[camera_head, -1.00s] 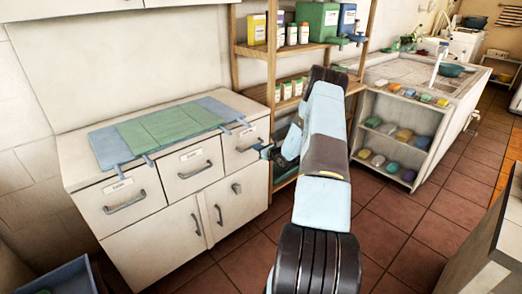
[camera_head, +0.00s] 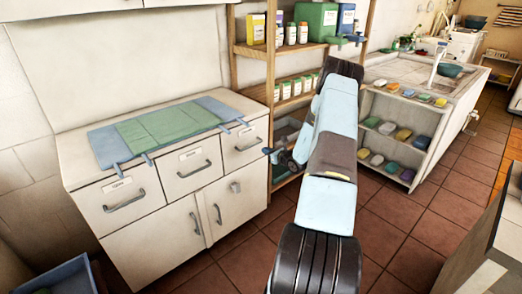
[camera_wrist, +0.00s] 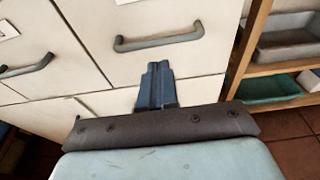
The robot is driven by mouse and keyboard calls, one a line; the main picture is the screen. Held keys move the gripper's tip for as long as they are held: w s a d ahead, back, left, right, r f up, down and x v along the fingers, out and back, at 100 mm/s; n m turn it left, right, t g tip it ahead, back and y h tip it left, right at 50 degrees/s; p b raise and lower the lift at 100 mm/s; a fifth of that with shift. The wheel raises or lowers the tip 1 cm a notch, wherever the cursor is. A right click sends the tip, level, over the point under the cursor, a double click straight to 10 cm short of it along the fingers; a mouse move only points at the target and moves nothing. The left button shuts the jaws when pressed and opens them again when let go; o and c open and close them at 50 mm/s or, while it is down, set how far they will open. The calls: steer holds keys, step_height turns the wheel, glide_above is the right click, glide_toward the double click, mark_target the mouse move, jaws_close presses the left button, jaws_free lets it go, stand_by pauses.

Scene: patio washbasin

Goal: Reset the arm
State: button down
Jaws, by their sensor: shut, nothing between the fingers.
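My gripper (camera_wrist: 156,78) shows in the wrist view as two blue-grey fingers lying together, shut and empty. It is in front of the white cabinet's drawer fronts, below a grey drawer handle (camera_wrist: 158,41). In the head view my gripper (camera_head: 268,151) is a small blue-grey tip beside the right end of the white cabinet (camera_head: 165,224). My arm reaches up from the bottom middle of that view and hides part of the wooden shelf behind it.
A wooden shelf (camera_head: 240,50) with bottles and boxes stands behind the arm. A washbasin counter (camera_head: 408,92) with several coloured soaps is at the right. A folded green and blue mat (camera_head: 165,128) lies on the cabinet. A blue crate (camera_head: 58,278) is at lower left. Tiled floor (camera_head: 400,225) is clear.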

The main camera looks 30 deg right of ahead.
steer(key=v, duration=0.6)
steer(key=s+a+r+n+g+y, duration=0.25)
steer(key=a+r+n, duration=0.35)
steer(key=a+r, duration=0.4)
steer(key=s+a+r+n+g+y, duration=0.2)
steer(key=s+a+r+n+g, duration=0.15)
steer(key=a+r+n, duration=0.5)
steer(key=s+a+r+n+g+y, duration=0.2)
steer(key=s+a+r+n+g, duration=0.15)
steer(key=a+r, duration=0.7)
steer(key=s+a+r+n+g+h, duration=0.1)
steer(key=s+a+r+n+h, duration=0.1)
steer(key=s+a+r+n, duration=0.4)
steer(key=s+a+r+n+g+h, duration=0.1)
steer(key=s+r+n+g+h, duration=0.15)
steer(key=s, duration=0.65)
steer(key=s+d+r+n+t+h, duration=0.1)
steer(key=s+r+n+h, duration=0.1)
steer(key=s, duration=0.5)
steer(key=s+d+r+n+t+h, duration=0.1)
steer(key=s+r+n+t+h, duration=0.1)
steer(key=s+n, duration=0.3)
steer(key=shift+s+d+r+h, duration=0.3)
steer(key=shift+s+r+h, duration=0.45)
steer(key=shift+s, duration=0.9)
steer(key=shift+r, duration=0.15)
